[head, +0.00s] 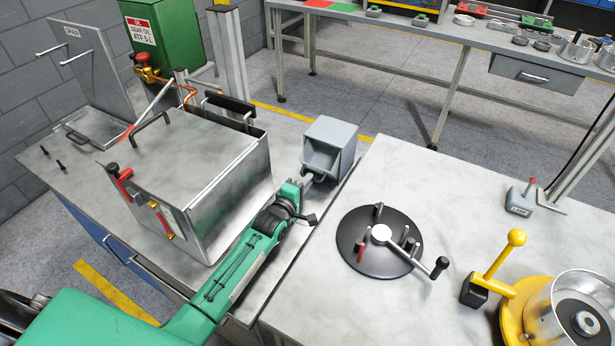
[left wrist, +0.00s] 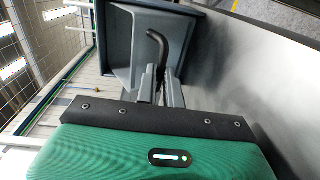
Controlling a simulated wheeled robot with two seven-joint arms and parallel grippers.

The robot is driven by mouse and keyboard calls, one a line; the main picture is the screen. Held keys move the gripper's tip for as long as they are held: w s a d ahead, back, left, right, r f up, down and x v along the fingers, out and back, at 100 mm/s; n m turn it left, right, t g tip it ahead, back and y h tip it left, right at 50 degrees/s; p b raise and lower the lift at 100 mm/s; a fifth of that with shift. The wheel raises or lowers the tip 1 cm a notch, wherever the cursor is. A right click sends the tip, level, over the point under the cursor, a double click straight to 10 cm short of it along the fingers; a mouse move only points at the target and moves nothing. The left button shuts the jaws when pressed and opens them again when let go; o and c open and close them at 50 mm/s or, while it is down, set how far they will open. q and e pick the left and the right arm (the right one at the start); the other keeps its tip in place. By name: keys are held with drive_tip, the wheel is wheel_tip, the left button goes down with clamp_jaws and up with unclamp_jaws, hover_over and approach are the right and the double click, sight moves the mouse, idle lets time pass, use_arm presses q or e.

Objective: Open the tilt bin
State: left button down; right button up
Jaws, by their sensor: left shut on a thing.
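The tilt bin (head: 338,136) is a small grey box at the right edge of the left bench. Its front scoop stands tilted out, and the hollow inside shows. In the left wrist view, the tilt bin (left wrist: 122,50) fills the upper left, with its inner walls visible. My left gripper (head: 309,178) is at the front of the scoop, its grey fingers (left wrist: 160,88) closed at the bin's front. A dark bent bar (left wrist: 157,45) shows just past the fingertips; whether it lies in the bin is unclear. The exact contact is hidden. My right gripper is out of view.
A steel lidded tank (head: 190,165) with red valves stands left of my left arm. On the right table are a black round fixture (head: 378,262) with a handle, a yellow-handled device (head: 497,265) and a small grey block (head: 520,200). The table top around the fixture is free.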

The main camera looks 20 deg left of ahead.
use_arm(q)
drive_tip(key=shift+f, duration=0.2)
drive_tip(key=c, duration=1.6)
unclamp_jaws()
drive_tip(key=shift+w, duration=0.1)
drive_tip(key=shift+o, duration=0.4)
drive_tip(key=shift+w+f, duration=0.1)
drive_tip(key=shift+w, duration=0.05)
